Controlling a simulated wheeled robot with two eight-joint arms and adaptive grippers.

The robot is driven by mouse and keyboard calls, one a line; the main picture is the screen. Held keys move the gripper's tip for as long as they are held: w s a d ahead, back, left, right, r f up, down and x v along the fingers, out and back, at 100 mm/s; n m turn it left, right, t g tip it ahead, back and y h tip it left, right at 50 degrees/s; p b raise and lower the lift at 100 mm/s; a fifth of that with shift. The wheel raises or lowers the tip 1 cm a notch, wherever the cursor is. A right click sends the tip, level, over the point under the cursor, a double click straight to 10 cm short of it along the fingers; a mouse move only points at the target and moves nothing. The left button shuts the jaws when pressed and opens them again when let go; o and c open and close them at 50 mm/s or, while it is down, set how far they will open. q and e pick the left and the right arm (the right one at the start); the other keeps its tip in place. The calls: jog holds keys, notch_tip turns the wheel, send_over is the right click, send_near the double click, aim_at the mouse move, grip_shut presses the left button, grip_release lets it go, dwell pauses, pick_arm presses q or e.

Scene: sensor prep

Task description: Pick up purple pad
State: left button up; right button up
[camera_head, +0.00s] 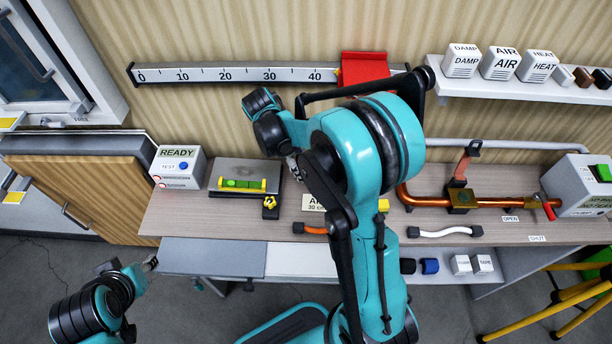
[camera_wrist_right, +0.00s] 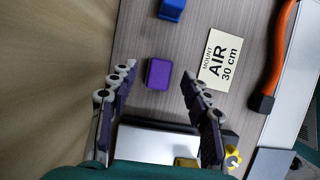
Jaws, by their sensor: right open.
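The purple pad (camera_wrist_right: 158,74) is a small block lying on the wood-grain bench in the right wrist view. My right gripper (camera_wrist_right: 158,70) is open, with one finger on each side of the pad in the picture and clear gaps to it. I cannot tell how far above the pad the fingertips are. In the head view my teal right arm hides the pad and most of that gripper. My left gripper (camera_head: 150,264) is at the lower left, in front of the bench and away from the pad; its jaws are too small to read.
A blue block (camera_wrist_right: 172,9) and an "AIR 30 cm" card (camera_wrist_right: 220,62) lie near the pad. An orange hose (camera_wrist_right: 276,55) lies to the right. A grey plate with a green level (camera_head: 242,184) and a READY box (camera_head: 178,167) stand on the bench's left.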

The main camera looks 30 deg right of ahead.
aim_at(306, 172)
jog(key=shift+x, duration=0.75)
jog(key=shift+w+a, duration=0.1)
jog(key=shift+c, duration=0.6)
grip_shut()
jog(key=shift+r, duration=0.6)
jog(key=r+p, duration=0.1)
jog(key=r, duration=0.1)
jog(key=s+r+p, duration=0.1)
jog(key=shift+r, duration=0.4)
jog(key=s+d+r+p, duration=0.2)
jog(key=s+r, duration=0.4)
jog(key=s, duration=0.4)
jog(key=shift+s+p, duration=0.25)
jog(key=shift+p, duration=0.65)
